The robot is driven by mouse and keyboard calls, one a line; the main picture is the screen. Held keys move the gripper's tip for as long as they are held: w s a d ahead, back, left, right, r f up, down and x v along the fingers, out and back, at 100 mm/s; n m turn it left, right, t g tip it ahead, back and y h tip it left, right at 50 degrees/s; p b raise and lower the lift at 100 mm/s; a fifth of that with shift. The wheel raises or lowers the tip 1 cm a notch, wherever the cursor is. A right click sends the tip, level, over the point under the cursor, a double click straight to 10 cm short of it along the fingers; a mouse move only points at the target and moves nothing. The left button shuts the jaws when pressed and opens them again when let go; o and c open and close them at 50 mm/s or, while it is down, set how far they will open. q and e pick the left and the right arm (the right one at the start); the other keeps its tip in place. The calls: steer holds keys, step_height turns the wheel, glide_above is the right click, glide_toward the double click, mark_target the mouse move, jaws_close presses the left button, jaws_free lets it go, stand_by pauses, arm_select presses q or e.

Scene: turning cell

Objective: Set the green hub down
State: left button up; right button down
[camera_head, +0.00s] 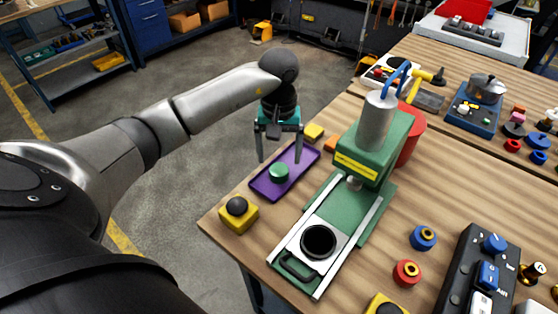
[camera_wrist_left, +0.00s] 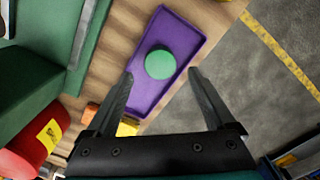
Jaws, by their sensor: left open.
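The green hub (camera_head: 279,173) stands on the purple tray (camera_head: 297,178) at the left edge of the wooden table. In the left wrist view the hub (camera_wrist_left: 160,64) rests on the tray (camera_wrist_left: 150,94), with bare purple around it. My left gripper (camera_head: 279,160) is open and empty above the tray. In the left wrist view its two fingers (camera_wrist_left: 160,78) are spread wide, with the hub beyond and between their tips, touching neither. My right gripper is not in view.
A green press (camera_head: 372,165) with a sliding plate and dark round seat (camera_head: 318,241) stands right of the tray. A yellow box with a black button (camera_head: 238,213) is in front of the tray. A yellow block (camera_head: 314,131) lies behind it. Open floor lies to the left.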

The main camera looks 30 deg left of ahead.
mark_target(278, 169)
arm_select(q)
step_height(278, 169, up, 9)
steer(key=shift+f, duration=0.15)
stand_by(0.4)
